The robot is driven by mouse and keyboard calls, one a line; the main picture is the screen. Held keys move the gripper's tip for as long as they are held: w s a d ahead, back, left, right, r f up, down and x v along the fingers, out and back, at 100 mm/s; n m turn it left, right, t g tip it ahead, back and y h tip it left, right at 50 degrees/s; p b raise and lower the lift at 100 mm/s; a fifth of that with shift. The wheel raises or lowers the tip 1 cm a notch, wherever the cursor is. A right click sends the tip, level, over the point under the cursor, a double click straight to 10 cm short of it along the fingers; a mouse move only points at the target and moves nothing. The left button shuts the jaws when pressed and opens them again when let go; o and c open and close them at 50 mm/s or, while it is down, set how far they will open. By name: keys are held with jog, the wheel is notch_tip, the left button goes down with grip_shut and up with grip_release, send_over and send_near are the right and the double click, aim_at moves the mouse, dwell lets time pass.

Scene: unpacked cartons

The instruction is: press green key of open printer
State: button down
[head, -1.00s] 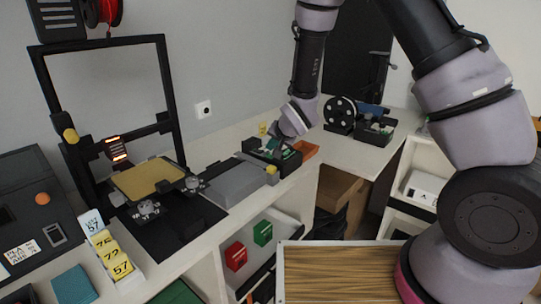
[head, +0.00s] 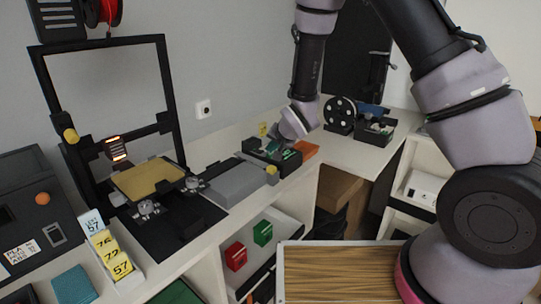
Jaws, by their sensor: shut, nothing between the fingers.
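The open-frame printer (head: 168,92) stands on the counter at the left, with a tan bed (head: 148,180) and a glowing print head (head: 116,150). A low grey box (head: 237,182) with a yellow knob (head: 272,170) lies to its right. Past that is a black box (head: 262,157) with green parts (head: 290,154) on top. My gripper (head: 279,149) is shut and empty, pointing down at this black box. It is small and dark here, so I cannot tell whether it touches a green part. No part is clearly readable as the green key.
An orange tray (head: 306,148) lies right of the black box. A black spool (head: 340,115) and another black box (head: 374,131) stand farther back. Yellow number cards (head: 112,254) stand at the front left. Red (head: 236,256) and green (head: 263,232) blocks sit on the shelf below.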

jog(key=shift+f, duration=0.5)
dwell(0.6)
dwell(0.3)
jog(key=shift+r, duration=1.05)
